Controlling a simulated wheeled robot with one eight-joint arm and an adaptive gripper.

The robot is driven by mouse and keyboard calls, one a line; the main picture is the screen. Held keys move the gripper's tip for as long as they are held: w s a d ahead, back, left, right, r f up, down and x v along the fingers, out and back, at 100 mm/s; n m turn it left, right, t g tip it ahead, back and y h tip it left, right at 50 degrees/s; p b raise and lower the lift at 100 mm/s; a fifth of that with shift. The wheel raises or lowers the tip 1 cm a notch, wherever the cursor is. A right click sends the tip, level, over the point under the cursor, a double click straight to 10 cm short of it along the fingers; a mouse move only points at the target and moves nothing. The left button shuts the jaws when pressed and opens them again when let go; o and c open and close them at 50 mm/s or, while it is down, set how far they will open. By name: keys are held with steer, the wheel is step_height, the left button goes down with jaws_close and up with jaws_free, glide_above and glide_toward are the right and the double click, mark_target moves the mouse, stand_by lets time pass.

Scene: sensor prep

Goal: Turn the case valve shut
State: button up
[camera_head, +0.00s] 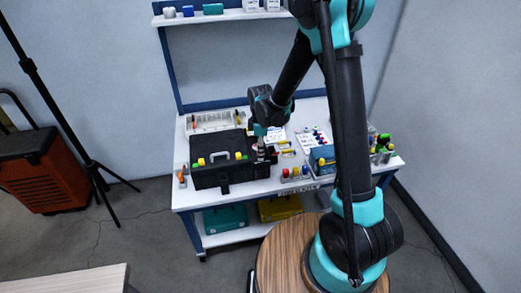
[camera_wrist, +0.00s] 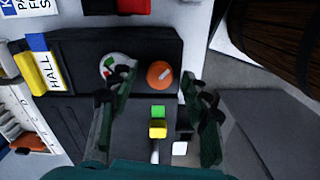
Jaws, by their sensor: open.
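The black case (camera_head: 222,173) stands closed on the left part of the white workbench, with yellow latches and a grey handle on its front. In the wrist view its dark surface (camera_wrist: 70,105) carries a round orange knob with a pale line, which looks like the case valve (camera_wrist: 160,74). A round white gauge (camera_wrist: 106,66) with red and green marks sits left of the valve, partly behind a finger. My gripper (camera_wrist: 157,84) is open, its fingers either side of the valve in the picture; I see no contact. In the head view my gripper (camera_head: 261,150) is at the case's right end, hiding the valve.
A small holder with red, yellow and blue items (camera_head: 296,173) and a blue box (camera_head: 322,160) stand right of my gripper. Cans and bottles (camera_head: 381,150) crowd the right end. A grey tray (camera_head: 210,123) lies behind the case.

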jaws_close()
steer(key=shift+m, duration=0.4)
steer(key=m, duration=1.4)
steer(key=shift+m, duration=2.6)
